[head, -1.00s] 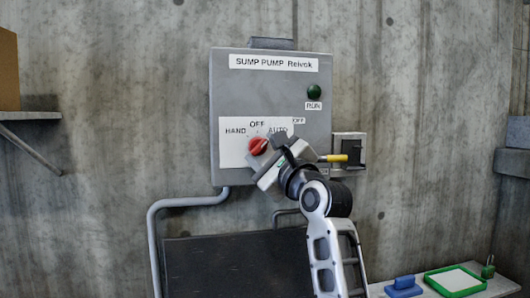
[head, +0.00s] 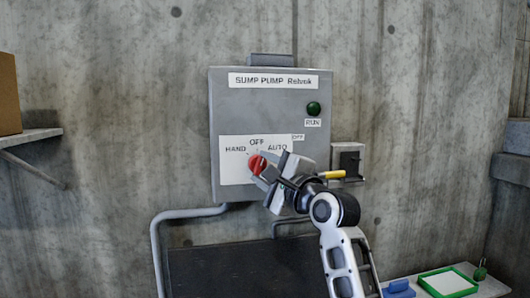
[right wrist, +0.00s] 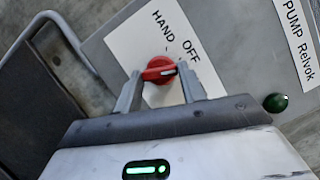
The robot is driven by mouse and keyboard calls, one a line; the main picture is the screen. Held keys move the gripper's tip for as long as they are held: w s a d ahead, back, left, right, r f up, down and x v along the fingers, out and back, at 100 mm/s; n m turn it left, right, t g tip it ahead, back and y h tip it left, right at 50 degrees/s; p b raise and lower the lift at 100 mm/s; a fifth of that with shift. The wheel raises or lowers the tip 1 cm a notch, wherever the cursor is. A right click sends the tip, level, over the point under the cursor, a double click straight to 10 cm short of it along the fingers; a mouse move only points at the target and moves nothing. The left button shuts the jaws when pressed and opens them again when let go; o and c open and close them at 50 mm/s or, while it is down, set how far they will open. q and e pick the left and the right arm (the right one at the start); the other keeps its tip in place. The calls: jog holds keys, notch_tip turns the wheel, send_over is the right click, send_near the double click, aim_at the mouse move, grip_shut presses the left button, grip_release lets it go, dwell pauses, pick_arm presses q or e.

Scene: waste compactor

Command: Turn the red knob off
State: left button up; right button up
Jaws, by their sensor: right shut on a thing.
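The red knob (head: 257,165) sits on the white label plate of the grey sump pump box, below the words HAND, OFF and AUTO. My right gripper (head: 262,170) reaches it from the lower right and is shut on it. In the right wrist view the red knob (right wrist: 158,70) lies between my two grey fingertips (right wrist: 160,90). AUTO is hidden in the wrist view. My left gripper is not in view.
The grey box (head: 225,95) carries a dark green RUN lamp (head: 313,109). A dark panel (head: 235,270) and a grey pipe (head: 185,213) are below. A green-rimmed tray (head: 424,285) stands at lower right.

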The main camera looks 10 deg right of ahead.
jog(key=n+p, duration=0.1)
jog(key=n+g+p, duration=0.1)
jog(key=p, duration=0.1)
jog(key=shift+r, duration=0.35)
jog(key=shift+f+n+g+p, duration=0.1)
jog(key=shift+n+g+p, duration=0.2)
jog(key=shift+n+p, duration=0.7)
jog(key=shift+f, duration=0.15)
jog(key=o, duration=1)
jog(key=b+v, duration=0.1)
jog(key=v, duration=1.5)
